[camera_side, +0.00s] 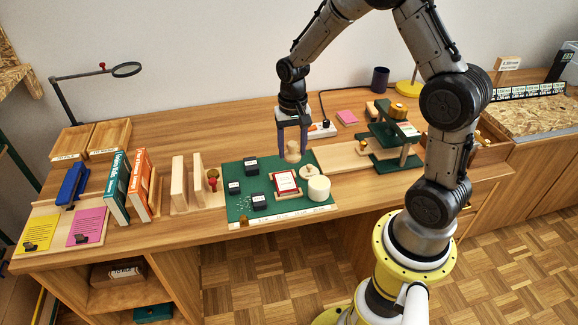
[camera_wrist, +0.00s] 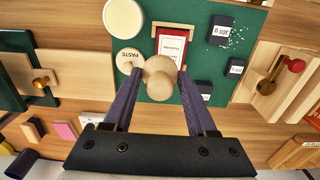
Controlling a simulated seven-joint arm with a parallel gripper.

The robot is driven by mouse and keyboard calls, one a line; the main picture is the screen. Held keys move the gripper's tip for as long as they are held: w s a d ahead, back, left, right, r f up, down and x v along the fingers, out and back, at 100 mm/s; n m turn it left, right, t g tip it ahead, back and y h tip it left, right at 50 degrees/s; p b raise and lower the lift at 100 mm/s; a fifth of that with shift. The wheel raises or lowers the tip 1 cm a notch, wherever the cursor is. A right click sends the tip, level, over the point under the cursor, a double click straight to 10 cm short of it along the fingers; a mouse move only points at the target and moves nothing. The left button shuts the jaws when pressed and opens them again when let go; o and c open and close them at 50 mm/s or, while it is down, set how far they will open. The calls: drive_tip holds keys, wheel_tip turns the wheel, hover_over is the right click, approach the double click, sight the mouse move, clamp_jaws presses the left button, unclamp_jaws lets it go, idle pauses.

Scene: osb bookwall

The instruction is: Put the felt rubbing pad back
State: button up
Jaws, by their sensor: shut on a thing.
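My gripper (camera_side: 293,151) is shut on a pale round wooden knob, which I take to be the handle of the felt rubbing pad (camera_side: 292,147). In the wrist view my gripper (camera_wrist: 159,72) has one finger on each side of the pad's knob (camera_wrist: 160,71). The felt underside is hidden from both views. The pad is at the back edge of the green mat (camera_side: 237,172), behind the paste dish (camera_side: 309,171). I cannot tell whether it touches the mat.
On the mat are a red-bordered card (camera_side: 285,181) in a wooden holder, a white cylinder (camera_side: 319,188) and several dark labelled blocks. A green press (camera_side: 392,140) with a wooden board stands right. Wooden bookends (camera_side: 180,184) and books (camera_side: 116,185) stand left. A power strip (camera_side: 322,129) lies behind.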

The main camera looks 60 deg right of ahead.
drive_tip(key=shift+s+a+f+m, duration=0.1)
drive_tip(key=shift+s+m, duration=0.1)
drive_tip(key=shift+m, duration=0.4)
drive_tip(key=s+d+r+m, duration=0.3)
drive_tip(key=s+d+m, duration=0.2)
drive_tip(key=s+m, duration=0.3)
drive_tip(key=w+d+f, duration=0.2)
drive_tip(key=w, duration=0.1)
drive_tip(key=w+d+f, duration=0.2)
drive_tip(key=w+f, duration=0.1)
drive_tip(key=w, duration=0.1)
drive_tip(key=w+d+f, duration=0.2)
drive_tip(key=w+f, duration=0.1)
drive_tip(key=w, duration=0.1)
drive_tip(key=shift+w+d+f, duration=0.15)
drive_tip(key=shift+w+f, duration=0.1)
drive_tip(key=shift+w+d+f, duration=0.15)
drive_tip(key=shift+w+f, duration=0.05)
drive_tip(key=shift+f, duration=0.1)
drive_tip(key=shift+w+f, duration=0.15)
drive_tip(key=shift+f, duration=1.55)
drive_tip(key=shift+f, duration=0.2)
